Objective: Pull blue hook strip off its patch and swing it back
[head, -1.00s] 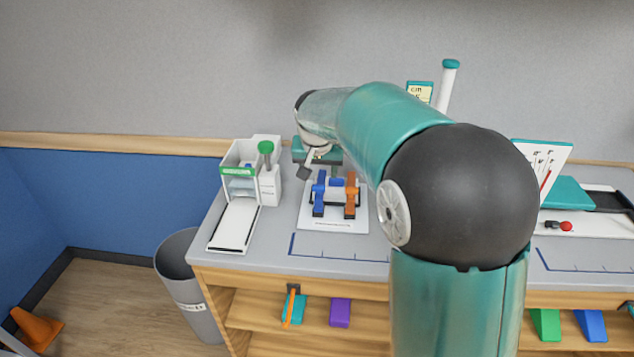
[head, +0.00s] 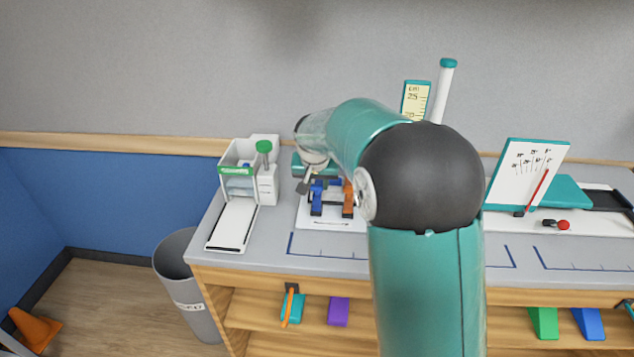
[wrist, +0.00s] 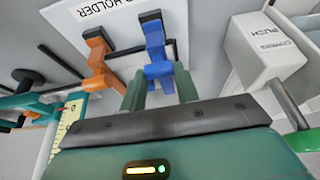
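The blue hook strip (head: 316,203) stands on a white holder board (head: 308,220), left of an orange strip (head: 347,205). In the wrist view the blue strip (wrist: 156,48) reaches from the board (wrist: 110,25) toward my gripper (wrist: 160,80). The two green fingers are apart, one on each side of the strip's near end. I cannot tell whether they press on it. The orange strip (wrist: 98,60) is to the left, clear of the fingers. In the head view my arm's end hides the fingertips. The patch cannot be made out.
A white press box (head: 238,185) with a green knob stands left of the holder. A white board with a red pointer (head: 525,175) and a tall white tube (head: 441,95) stand to the right and behind. A grey bin (head: 185,280) is below the desk's left end.

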